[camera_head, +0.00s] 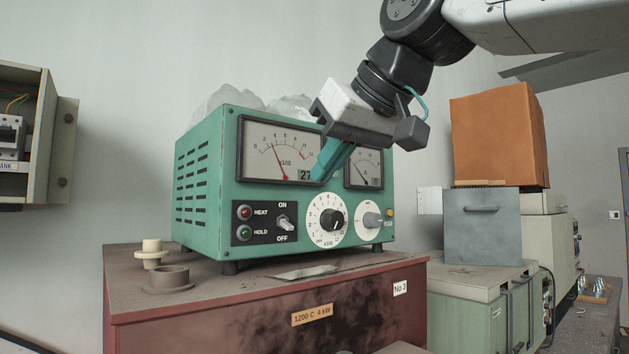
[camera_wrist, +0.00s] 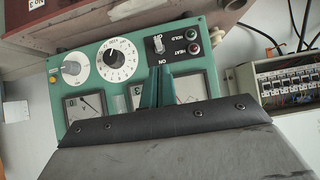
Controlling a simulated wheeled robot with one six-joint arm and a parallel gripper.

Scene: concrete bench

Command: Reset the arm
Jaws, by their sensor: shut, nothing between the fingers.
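My gripper (camera_head: 319,177) hangs from the arm at the upper right, in front of the face of a green control box (camera_head: 205,222). Its teal fingers are together with nothing between them. They point down and left, over the gap between the large meter (camera_head: 270,150) and the smaller meter (camera_head: 364,169), hiding part of both. I cannot tell if the fingertips touch the panel. In the wrist view the fingers (camera_wrist: 157,82) show in front of the box, which appears upside down there.
The box has a toggle switch (camera_head: 285,223), a large dial (camera_head: 327,220) and a smaller dial (camera_head: 369,220). It stands on a dark red furnace casing (camera_head: 150,325). A grey metal box (camera_head: 490,230) with an orange block (camera_head: 499,135) on top stands right. An open electrical cabinet (camera_head: 45,135) hangs left.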

